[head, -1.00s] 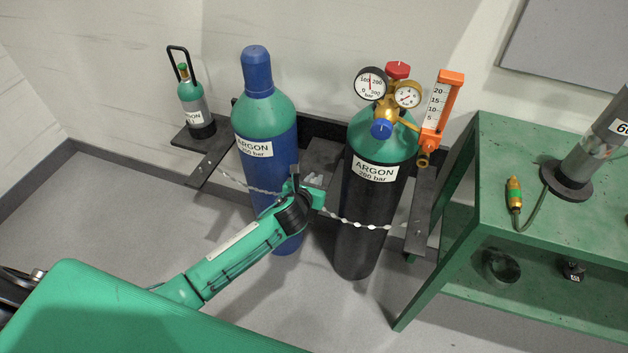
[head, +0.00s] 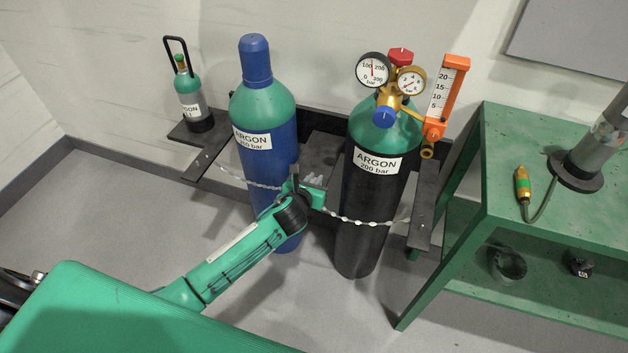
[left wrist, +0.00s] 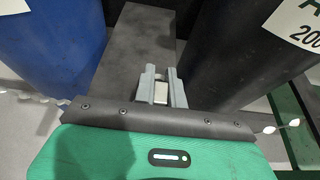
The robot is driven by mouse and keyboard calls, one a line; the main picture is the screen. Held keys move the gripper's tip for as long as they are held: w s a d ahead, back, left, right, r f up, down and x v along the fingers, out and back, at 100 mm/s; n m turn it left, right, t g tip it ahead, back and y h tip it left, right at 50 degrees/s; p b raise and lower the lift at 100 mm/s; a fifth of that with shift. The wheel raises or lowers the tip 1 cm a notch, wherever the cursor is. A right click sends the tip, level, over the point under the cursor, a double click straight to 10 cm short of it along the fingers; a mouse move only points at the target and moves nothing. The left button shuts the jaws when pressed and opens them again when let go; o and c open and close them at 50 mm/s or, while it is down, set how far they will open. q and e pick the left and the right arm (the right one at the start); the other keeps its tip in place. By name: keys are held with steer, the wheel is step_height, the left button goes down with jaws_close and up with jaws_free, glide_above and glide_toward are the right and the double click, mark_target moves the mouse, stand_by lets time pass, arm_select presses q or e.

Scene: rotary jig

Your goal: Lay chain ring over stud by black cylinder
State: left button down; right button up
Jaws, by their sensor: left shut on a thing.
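The blue cylinder (head: 268,150) stands left and the black cylinder (head: 370,205) right, against a dark rack. A dark rack plate (head: 321,155) lies between them; it also shows in the left wrist view (left wrist: 135,50). My left gripper (head: 314,181) is between the cylinders at this plate's front end. Its grey fingers (left wrist: 162,90) are shut on a small pale piece in the left wrist view. The pale chain (head: 358,222) crosses the front of both cylinders and meets at the gripper. The ring and stud cannot be told apart there. My right gripper is out of view.
A regulator with gauges (head: 388,80) and an orange flowmeter (head: 443,95) top the black cylinder. A small cylinder (head: 190,95) stands on the left rack plate. Another rack plate (head: 423,205) lies right of the black cylinder. A green bench (head: 500,190) stands at right.

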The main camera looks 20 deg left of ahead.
arm_select(q)
steer(key=shift+f, duration=0.15)
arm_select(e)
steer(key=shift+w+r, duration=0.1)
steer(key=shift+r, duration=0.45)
arm_select(q)
steer(key=shift+f+b, duration=0.3)
steer(key=shift+f, duration=0.2)
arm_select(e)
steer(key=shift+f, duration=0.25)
arm_select(q)
steer(key=c, duration=1.4)
jaws_free()
steer(key=shift+o, duration=0.2)
